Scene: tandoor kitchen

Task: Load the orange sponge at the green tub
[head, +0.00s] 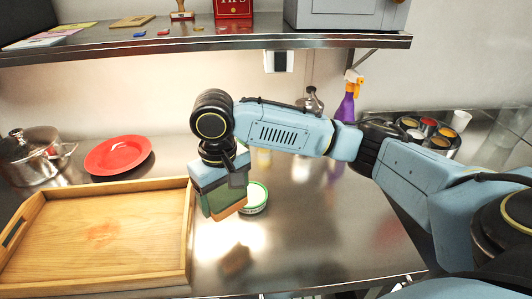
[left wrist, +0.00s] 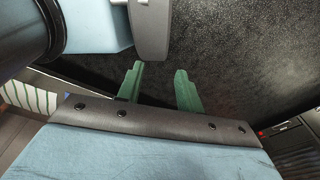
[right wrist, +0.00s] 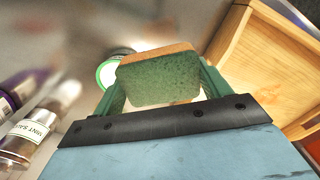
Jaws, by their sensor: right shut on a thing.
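The orange sponge (head: 232,209) shows a green face and an orange edge. My right gripper (head: 222,192) is shut on it and holds it above the metal counter. In the right wrist view the sponge (right wrist: 160,80) sits between the two green fingers. The green tub (head: 256,197) is a round white tub with a green rim, standing on the counter just right of and behind the sponge. The sponge hides part of the tub, which also shows in the right wrist view (right wrist: 106,74). My left gripper (left wrist: 158,92) is open and empty over a dark surface, outside the head view.
A wooden tray (head: 188,235) lies left of the sponge. A red plate (head: 118,154) and a steel pot (head: 38,160) stand behind it. A purple spray bottle (head: 346,102) and several spice tins (head: 428,128) are at the back right. The front counter right of the tray is clear.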

